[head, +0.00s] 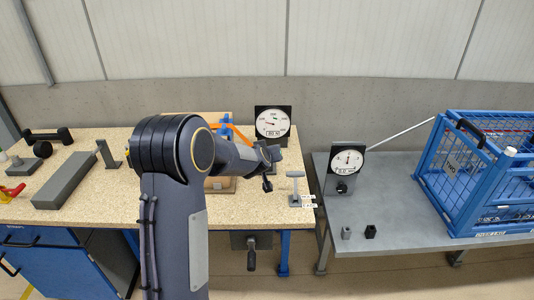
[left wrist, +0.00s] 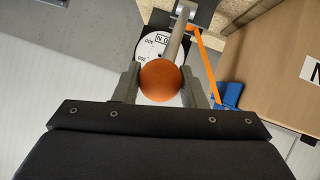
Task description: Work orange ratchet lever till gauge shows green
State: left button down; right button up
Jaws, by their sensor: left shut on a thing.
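The lever's round orange knob (left wrist: 160,79) sits between the fingers of my left gripper (left wrist: 160,88), which is shut on it. The grey lever rod (left wrist: 177,38) runs from the knob toward the top of the left wrist view. In the head view my left gripper (head: 265,163) is in front of the gauge, and my arm hides the knob and most of the lever. The dial gauge (head: 272,122) stands at the bench's back; its needle points to the left, away from a small green mark near the top. The gauge face (left wrist: 151,45) is partly covered by the knob.
An orange strap (left wrist: 206,66) runs beside a cardboard box (left wrist: 273,62), near a blue part (left wrist: 229,94). On the wooden bench (head: 110,205) lie a grey block (head: 65,180) and a dumbbell-like bar (head: 48,135). A second gauge (head: 347,160) and blue cage (head: 480,170) stand on the grey table.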

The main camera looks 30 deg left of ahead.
pick_arm(q)
jog(key=c, duration=1.3)
grip_release()
jog(key=shift+w+r, duration=0.1)
jog(key=shift+r, duration=0.15)
jog(key=o, duration=0.4)
jog(key=shift+f, duration=0.15)
jog(key=p+v, duration=0.1)
jog(key=v, duration=0.7)
